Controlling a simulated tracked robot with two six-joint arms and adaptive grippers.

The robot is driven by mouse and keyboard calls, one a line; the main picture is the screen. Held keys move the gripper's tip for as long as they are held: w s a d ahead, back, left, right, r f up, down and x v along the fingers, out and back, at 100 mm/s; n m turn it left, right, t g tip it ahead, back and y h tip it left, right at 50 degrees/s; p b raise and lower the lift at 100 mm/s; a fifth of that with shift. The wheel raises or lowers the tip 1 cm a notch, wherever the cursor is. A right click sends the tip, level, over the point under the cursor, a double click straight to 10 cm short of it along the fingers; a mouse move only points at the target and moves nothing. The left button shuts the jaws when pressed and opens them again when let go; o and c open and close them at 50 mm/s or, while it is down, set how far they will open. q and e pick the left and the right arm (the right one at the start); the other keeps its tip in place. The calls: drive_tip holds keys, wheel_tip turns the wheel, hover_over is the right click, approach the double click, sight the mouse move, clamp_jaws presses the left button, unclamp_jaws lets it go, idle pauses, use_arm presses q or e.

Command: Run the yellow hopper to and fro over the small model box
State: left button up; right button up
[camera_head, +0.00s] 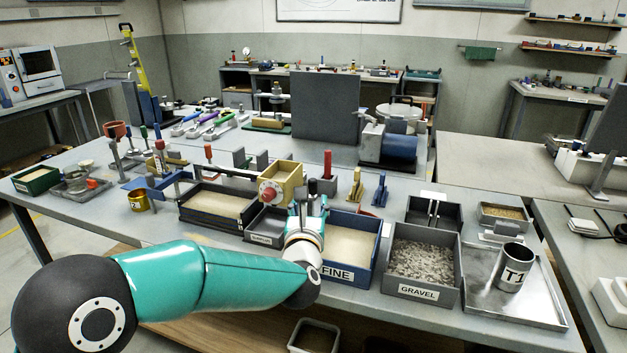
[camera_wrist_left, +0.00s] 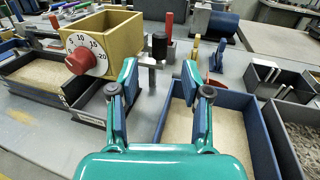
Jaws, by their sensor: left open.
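The yellow hopper (camera_head: 281,183) is an open-topped box with a white dial and red knob on its front; it also shows at upper left in the left wrist view (camera_wrist_left: 112,32). A black-capped post (camera_wrist_left: 158,46) stands at its right side. My left gripper (camera_head: 308,200) is open and empty, its fingers (camera_wrist_left: 160,72) spread short of the post. A dark sand-filled box (camera_head: 218,203) lies left of the hopper; I cannot tell if it is the small model box. My right gripper is not in view.
A labelled grey tray (camera_head: 262,238) sits below the hopper. The blue FINE bin (camera_head: 345,277) and the GRAVEL bin (camera_head: 420,292) stand to the right. Beyond them a metal tray (camera_head: 520,314) holds a can (camera_head: 514,268). A dark upright panel (camera_head: 325,107) stands behind.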

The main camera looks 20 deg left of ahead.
sight(313, 187)
use_arm(q)
drive_tip(key=p+x, duration=0.2)
drive_tip(key=x, duration=0.7)
drive_tip(key=shift+w, duration=0.1)
drive_tip(key=shift+c, duration=0.2)
clamp_jaws()
